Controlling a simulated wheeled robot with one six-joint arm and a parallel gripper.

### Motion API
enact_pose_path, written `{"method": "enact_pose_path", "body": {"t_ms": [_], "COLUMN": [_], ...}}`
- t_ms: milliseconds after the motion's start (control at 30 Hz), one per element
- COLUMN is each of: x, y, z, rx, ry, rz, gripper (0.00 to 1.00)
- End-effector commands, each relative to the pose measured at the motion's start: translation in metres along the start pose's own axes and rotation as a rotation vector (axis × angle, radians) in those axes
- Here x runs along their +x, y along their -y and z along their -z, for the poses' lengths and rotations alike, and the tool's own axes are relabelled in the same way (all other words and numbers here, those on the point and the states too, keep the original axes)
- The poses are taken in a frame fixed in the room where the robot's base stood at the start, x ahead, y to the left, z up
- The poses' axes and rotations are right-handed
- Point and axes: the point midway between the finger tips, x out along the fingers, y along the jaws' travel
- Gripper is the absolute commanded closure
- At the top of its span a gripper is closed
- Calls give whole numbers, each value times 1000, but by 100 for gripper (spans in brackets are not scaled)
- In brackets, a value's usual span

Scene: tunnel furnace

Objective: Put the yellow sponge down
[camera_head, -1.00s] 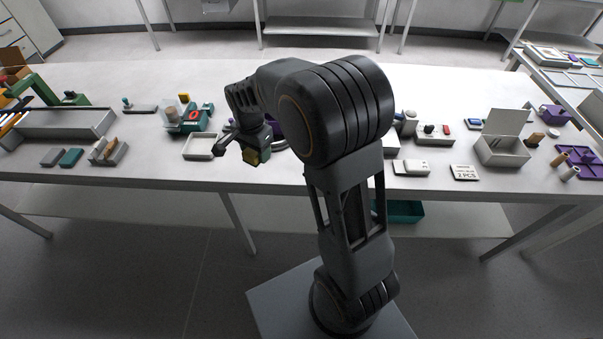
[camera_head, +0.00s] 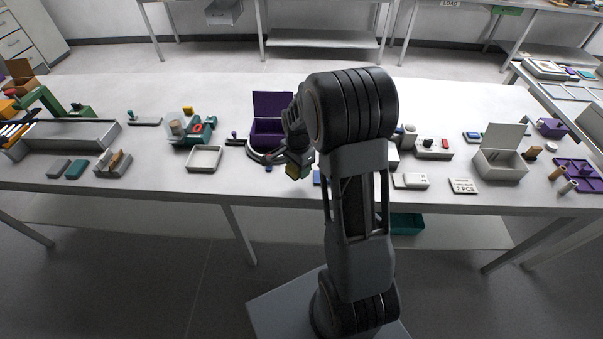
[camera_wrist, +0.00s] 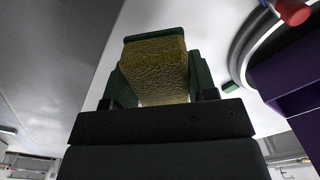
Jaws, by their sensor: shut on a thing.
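The yellow sponge (camera_wrist: 154,68) is a textured yellow block held between the green fingers of my gripper (camera_wrist: 155,75) in the wrist view. A green pad shows at its far end. In the head view, a small yellow part of the sponge (camera_head: 293,171) shows at my gripper (camera_head: 297,167), which is near the front edge of the table (camera_head: 240,195). My gripper is shut on the sponge and appears to be above the table. My arm hides part of the table behind it.
A purple open box (camera_head: 272,110) and a curved dark-and-white fixture (camera_head: 262,157) are beside my gripper. A shallow white tray (camera_head: 204,158) is to the left. White blocks (camera_head: 410,181) lie to the right. Bare table shows between the tray and the wooden-topped block (camera_head: 113,163).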

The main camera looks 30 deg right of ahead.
Motion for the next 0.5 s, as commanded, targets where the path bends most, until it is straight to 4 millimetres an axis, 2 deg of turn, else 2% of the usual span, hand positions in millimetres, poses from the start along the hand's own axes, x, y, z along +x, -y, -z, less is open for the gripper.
{"method": "enact_pose_path", "body": {"t_ms": [233, 500], "x": [13, 42], "y": [-4, -5], "z": [10, 12], "rx": [2, -1], "ry": [1, 1], "rz": [-2, -1], "gripper": [74, 74]}}
